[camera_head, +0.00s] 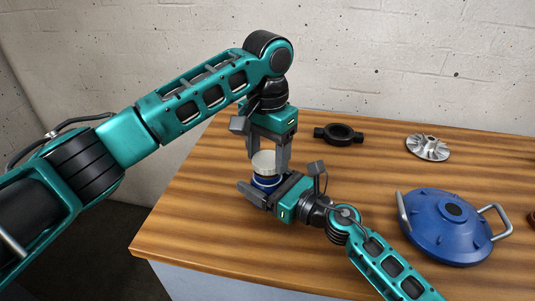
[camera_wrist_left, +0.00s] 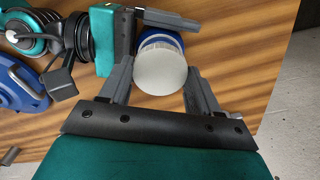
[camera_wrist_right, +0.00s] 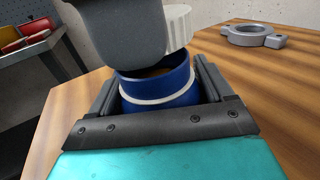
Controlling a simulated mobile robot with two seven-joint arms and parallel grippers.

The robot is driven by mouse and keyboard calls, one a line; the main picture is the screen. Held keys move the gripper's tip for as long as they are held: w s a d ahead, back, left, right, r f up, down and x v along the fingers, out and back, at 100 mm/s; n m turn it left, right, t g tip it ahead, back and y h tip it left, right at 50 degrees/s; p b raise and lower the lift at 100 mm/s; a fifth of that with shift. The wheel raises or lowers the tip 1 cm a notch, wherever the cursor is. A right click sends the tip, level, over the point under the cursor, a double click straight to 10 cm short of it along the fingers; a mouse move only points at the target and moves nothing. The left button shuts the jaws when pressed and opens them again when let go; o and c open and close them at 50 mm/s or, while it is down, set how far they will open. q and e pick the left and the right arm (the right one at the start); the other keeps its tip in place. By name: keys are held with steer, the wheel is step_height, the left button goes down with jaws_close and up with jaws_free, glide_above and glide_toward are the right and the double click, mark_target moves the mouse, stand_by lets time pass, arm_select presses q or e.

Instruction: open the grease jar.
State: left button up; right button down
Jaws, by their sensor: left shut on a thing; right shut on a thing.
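The grease jar (camera_head: 267,183) is a blue pot with a white band, standing at the left part of the wooden table. My right gripper (camera_wrist_right: 158,95) is shut around its body from the side. My left gripper (camera_head: 268,158) points down from above and is shut on the pale, ribbed lid (camera_head: 264,161). In the right wrist view the lid (camera_wrist_right: 177,26) is up off the jar's rim, and the open mouth shows brownish contents, partly hidden by a left finger. In the left wrist view the lid (camera_wrist_left: 160,68) sits between the fingers, with the blue jar behind it.
A dark ring with side lugs (camera_head: 338,135) lies behind the grippers. A silver impeller (camera_head: 428,147) lies at the back right. A blue round cover with two handles (camera_head: 445,225) is on the right. The table's left front corner is clear. A shelf with bins (camera_wrist_right: 35,40) stands beyond the table.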

mark_target(267, 159)
arm_select(q)
steer(key=shift+r, duration=2)
arm_select(e)
jaws_free()
steer(key=shift+d, duration=0.1)
